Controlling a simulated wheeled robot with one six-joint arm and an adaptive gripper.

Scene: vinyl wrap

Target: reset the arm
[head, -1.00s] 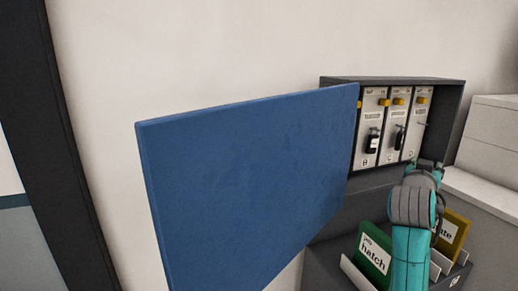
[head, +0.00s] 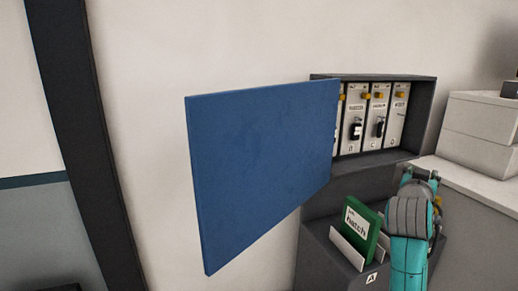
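My teal and grey arm rises at the lower right of the head view. My gripper (head: 421,175) is at its far end, in front of the grey wall below the right end of the open dark cabinet (head: 437,105). It is small and partly hidden by the grey wrist, so I cannot tell whether its fingers are open or shut. I see nothing held in it.
A blue panel (head: 262,165) stands out at the cabinet's left. The cabinet holds several white units with yellow parts and black tags. A green "hatch" booklet (head: 360,230) stands in a dark tray (head: 345,262) below. White boxes (head: 480,135) sit at the right.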

